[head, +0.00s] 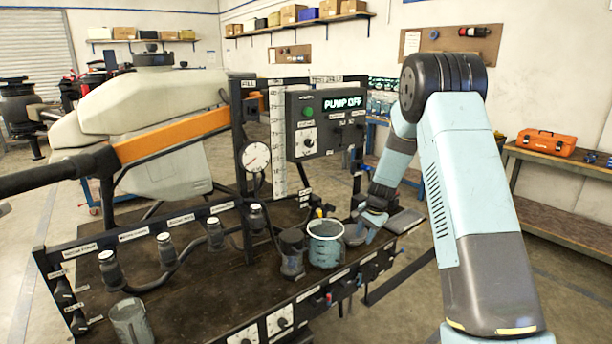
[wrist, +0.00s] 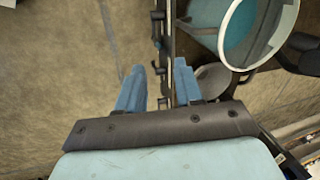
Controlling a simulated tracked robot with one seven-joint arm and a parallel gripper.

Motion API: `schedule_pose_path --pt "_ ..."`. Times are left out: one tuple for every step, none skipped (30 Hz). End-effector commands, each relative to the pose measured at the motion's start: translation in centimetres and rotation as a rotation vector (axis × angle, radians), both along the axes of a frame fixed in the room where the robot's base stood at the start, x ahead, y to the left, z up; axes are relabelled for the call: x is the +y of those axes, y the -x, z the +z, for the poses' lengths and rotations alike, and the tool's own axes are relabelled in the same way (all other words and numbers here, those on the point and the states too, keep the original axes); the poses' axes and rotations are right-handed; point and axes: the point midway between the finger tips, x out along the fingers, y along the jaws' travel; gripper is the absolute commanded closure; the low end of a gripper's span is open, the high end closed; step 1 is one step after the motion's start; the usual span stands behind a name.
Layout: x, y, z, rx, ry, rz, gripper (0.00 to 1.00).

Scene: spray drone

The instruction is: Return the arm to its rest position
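My arm (head: 465,185) is light blue with dark joints. It reaches up from the lower right, bends at a high elbow, and comes down to the bench's right end. My gripper (head: 362,231) is low there, just right of a clear jug with a white rim (head: 325,252). In the wrist view my gripper (wrist: 159,86) shows two blue fingers apart, with only the floor and the bench's edge seen between them. The jug (wrist: 238,40) is beyond the right finger, holds bluish liquid, and appears apart from the finger.
The bench (head: 215,295) carries a dark cup (head: 291,255), a gauge (head: 256,157) and a panel reading "PUMP OFF" (head: 325,125). A grey beaker (head: 132,322) is at front left. The drone (head: 150,130) stands behind. A side table (head: 560,160) holds an orange toolbox (head: 546,142).

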Motion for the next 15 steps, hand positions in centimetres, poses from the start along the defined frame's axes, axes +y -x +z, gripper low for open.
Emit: schedule_pose_path --pt "0.1 0.6 2.0 -0.014 0.002 0.019 0.64" --pt "0.1 1.0 3.0 -0.021 0.005 0.032 0.64" --pt "0.1 1.6 4.3 -0.029 0.008 0.047 0.64" --pt "0.2 2.0 5.4 -0.036 0.011 0.059 0.64" --pt "0.2 2.5 6.3 -0.041 0.013 0.071 0.64" --pt "0.2 3.1 7.5 -0.05 0.016 0.089 0.64" --pt "0.3 3.6 8.5 -0.057 0.02 0.101 0.64" --pt "0.3 4.1 9.4 -0.062 0.023 0.113 0.64" --pt "0.3 4.8 10.6 -0.071 0.026 0.128 0.64" --pt "0.3 5.4 11.5 -0.076 0.03 0.141 0.64" --pt "0.4 6.0 12.3 -0.083 0.034 0.153 0.64" --pt "0.4 6.7 13.5 -0.091 0.038 0.169 0.64" --pt "0.4 7.3 14.3 -0.097 0.042 0.181 0.64" --pt "0.4 7.9 15.1 -0.103 0.046 0.193 0.64" --pt "0.5 8.7 16.2 -0.112 0.051 0.209 0.64"
